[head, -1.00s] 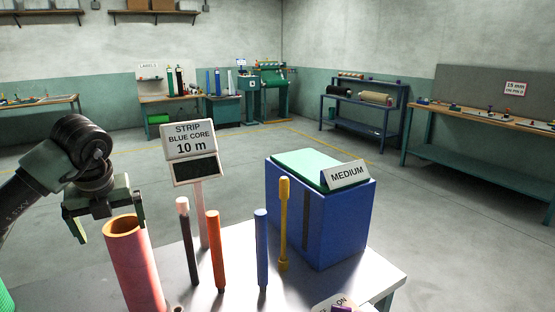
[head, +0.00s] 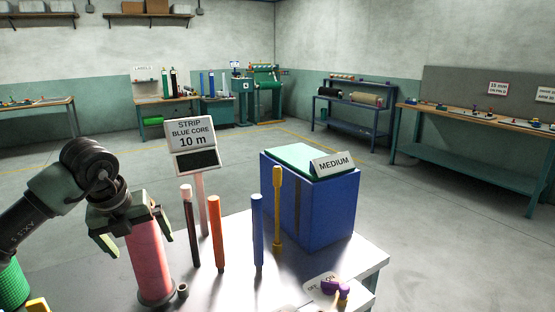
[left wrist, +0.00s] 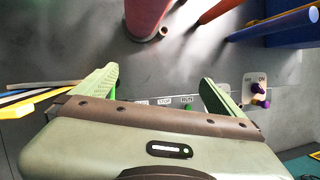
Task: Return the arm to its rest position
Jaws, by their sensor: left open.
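My left gripper (head: 138,240) is open, with nothing between its fingers. In the head view it overlaps the upper part of the pink roll (head: 153,268), which stands upright on the white table (head: 215,285); the roll's top is hidden behind it. In the left wrist view, the open fingers (left wrist: 160,80) point toward the table's front edge, and the pink roll (left wrist: 147,18) stands beyond them, apart from both fingertips. My right gripper is out of view.
Orange (head: 216,235), dark (head: 192,235), blue (head: 258,235) and yellow (head: 277,210) rods stand upright on the table. Behind them are a sign (head: 192,135) and a blue box (head: 325,215) marked MEDIUM. A switch plate (head: 318,287) with a purple knob is at the front. Green mesh (head: 14,284) is at far left.

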